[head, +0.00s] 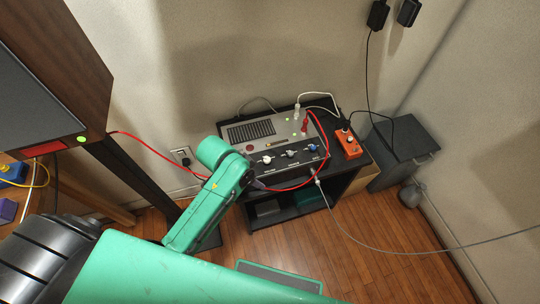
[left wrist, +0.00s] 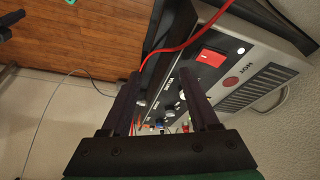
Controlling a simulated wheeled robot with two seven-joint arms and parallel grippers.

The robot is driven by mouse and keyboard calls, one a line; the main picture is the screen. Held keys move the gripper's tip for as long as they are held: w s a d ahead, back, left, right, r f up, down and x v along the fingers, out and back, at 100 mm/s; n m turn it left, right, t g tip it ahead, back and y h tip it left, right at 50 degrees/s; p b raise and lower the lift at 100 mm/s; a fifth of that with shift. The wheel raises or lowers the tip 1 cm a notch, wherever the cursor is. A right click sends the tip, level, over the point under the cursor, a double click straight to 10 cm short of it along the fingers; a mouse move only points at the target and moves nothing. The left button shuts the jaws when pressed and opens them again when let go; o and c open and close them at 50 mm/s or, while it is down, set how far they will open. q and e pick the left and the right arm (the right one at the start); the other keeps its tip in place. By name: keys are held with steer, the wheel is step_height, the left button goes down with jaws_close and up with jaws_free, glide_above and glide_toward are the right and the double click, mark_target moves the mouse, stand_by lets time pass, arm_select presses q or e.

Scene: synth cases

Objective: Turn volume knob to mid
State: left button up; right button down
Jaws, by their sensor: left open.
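A grey device with a dark front panel (head: 256,174) stands on a black stand. A row of three knobs runs along the panel: a left knob (head: 267,160), a middle knob (head: 291,153) and a bluish right knob (head: 312,147). My left gripper (left wrist: 160,74) is open and empty at the panel's left front, mostly hidden behind my green wrist in the head view. In the left wrist view, knobs (left wrist: 141,103) show between and beyond the fingers, apart from them. My right gripper is not in view.
A red cable (head: 150,147) runs from the left and loops around the device front. An orange box (head: 348,142) stands right of the device. A dark cabinet (head: 405,150) stands farther right. A grey cable (head: 400,248) crosses the open wooden floor.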

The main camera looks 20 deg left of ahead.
arm_select(q)
steer(key=w+d+r+m+g, duration=0.1)
steer(key=w+d+r+m, duration=0.4)
steer(key=d+r+m, duration=0.15)
steer(key=m+g+y, duration=0.2)
steer(key=m+y, duration=0.1)
steer(key=m, duration=0.4)
glide_toward(266, 159)
step_height(266, 159, down, 9)
steer(key=shift+w+a+r+b, duration=0.1)
steer(key=shift+w+r+b, duration=0.1)
steer(key=shift+b, duration=0.15)
jaws_close()
